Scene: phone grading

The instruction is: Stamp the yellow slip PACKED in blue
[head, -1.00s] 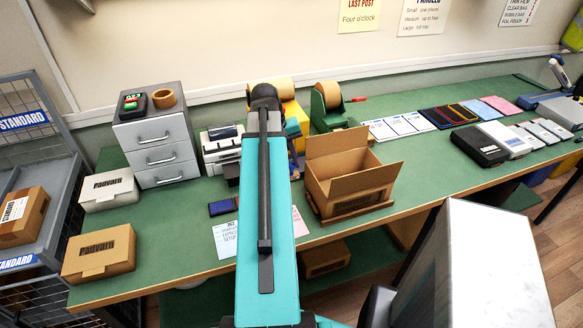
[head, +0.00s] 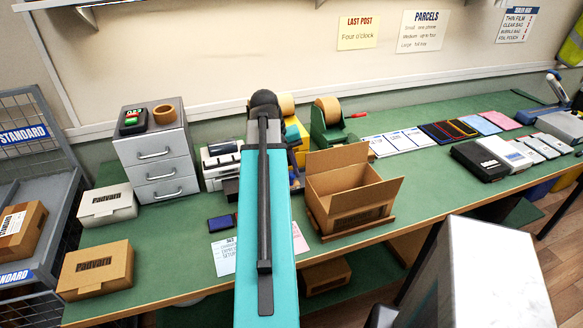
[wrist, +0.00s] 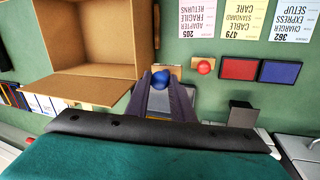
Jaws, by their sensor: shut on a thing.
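My gripper (wrist: 161,88) is shut on a stamp with a blue knob (wrist: 159,79); its tan block shows past the fingertips. Whether the stamp touches the bench, I cannot tell. A red-knobbed stamp (wrist: 204,67) stands just to the right in the wrist view, then a red ink pad (wrist: 239,68) and a blue ink pad (wrist: 282,72). A pale yellowish slip (wrist: 244,16), reading 479 Standard Cable Care, lies between a pinkish slip (wrist: 201,16) and a whitish slip (wrist: 293,18). In the head view my arm hides the yellow slip and my gripper.
An open cardboard box (head: 346,192) stands close beside my gripper. Grey drawers (head: 160,165), a label printer (head: 221,160) and tape dispensers (head: 332,125) stand farther back. Packed boxes (head: 97,270) sit at the left. Green bench (head: 170,245) is bare left of the slips.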

